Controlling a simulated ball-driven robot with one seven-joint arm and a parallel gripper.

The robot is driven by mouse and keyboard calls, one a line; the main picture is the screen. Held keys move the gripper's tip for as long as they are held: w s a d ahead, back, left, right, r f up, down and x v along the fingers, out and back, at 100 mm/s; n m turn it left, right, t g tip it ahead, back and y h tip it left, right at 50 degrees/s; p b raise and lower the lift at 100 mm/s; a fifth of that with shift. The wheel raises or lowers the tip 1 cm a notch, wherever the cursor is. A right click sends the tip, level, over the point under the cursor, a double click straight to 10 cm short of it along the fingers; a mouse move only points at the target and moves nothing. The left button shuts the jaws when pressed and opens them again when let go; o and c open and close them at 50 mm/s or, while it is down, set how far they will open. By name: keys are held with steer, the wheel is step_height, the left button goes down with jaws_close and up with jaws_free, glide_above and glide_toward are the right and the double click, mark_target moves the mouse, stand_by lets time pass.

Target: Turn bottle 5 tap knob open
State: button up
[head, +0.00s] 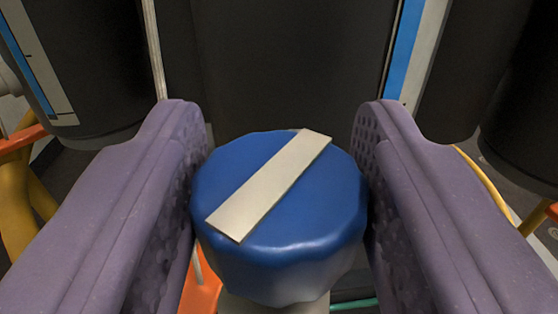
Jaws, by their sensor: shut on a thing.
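The tap knob (320,210) is a blue, many-sided cap with a pale grey bar across its top. The bar runs diagonally, from lower left to upper right. My gripper (281,195) has two purple, dimpled fingers, one on each side of the knob. It is shut on the knob, with the fingers against its left and right sides. A pale stem shows just under the knob. The rest of the tap is hidden below. No bottle number can be read here.
Dark cylinders stand behind the knob, with one at upper left (85,75) and one at right (470,70). Blue and white strips run down beside them. Yellow hoses (17,205) and orange parts lie low at both sides, close to my fingers.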

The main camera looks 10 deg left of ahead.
mark_target(312, 260)
steer(key=shift+r+n+g+y+p, duration=0.15)
steer(key=shift+n+g+y+p, duration=0.55)
steer(key=shift+n+y, duration=0.75)
steer(key=shift+y, duration=0.45)
steer(key=o, duration=1)
steer(key=shift+c, duration=0.2)
steer(key=p+v, duration=0.2)
steer(key=v, duration=0.5)
steer(key=shift+s+d+p, duration=0.25)
steer(key=shift+s+p, duration=0.05)
steer(key=shift+p, duration=0.1)
